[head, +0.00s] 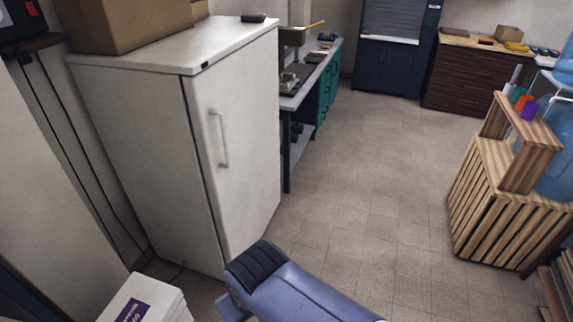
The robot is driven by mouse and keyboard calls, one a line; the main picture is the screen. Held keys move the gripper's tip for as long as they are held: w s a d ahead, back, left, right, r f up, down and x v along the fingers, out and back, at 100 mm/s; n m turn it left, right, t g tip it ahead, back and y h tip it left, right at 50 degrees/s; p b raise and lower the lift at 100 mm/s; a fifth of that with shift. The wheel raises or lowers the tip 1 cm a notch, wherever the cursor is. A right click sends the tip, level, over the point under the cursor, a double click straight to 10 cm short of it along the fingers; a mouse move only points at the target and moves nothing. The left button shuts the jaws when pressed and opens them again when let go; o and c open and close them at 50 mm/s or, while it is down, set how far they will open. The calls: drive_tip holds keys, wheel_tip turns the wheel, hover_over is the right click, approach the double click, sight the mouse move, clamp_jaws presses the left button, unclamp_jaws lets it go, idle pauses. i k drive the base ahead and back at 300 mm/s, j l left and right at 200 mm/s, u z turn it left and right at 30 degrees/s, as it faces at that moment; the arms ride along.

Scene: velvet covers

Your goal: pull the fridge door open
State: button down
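The white fridge (140,130) stands upright at the left in the head view. Its door (235,185) faces right towards the open floor and looks closed, flush with the body. A pale vertical bar handle (222,140) sits on the upper part of the door, near the edge towards me. Nothing touches the handle. My gripper is not in view. A bluish link of my arm shows at the bottom middle, in front of the fridge's lower corner.
Cardboard boxes (125,22) lie on the fridge top. A white box (145,300) stands at the bottom left. A workbench (312,85) is beyond the fridge. A slatted wooden crate (505,205) stands at the right. The tiled floor (370,190) between is clear.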

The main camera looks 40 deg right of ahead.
sight(233, 103)
drive_tip(key=z, duration=0.95)
drive_tip(key=i+j+z, duration=0.2)
drive_tip(key=i, duration=0.3)
drive_tip(key=i+j+z, duration=0.2)
drive_tip(key=i+j, duration=0.2)
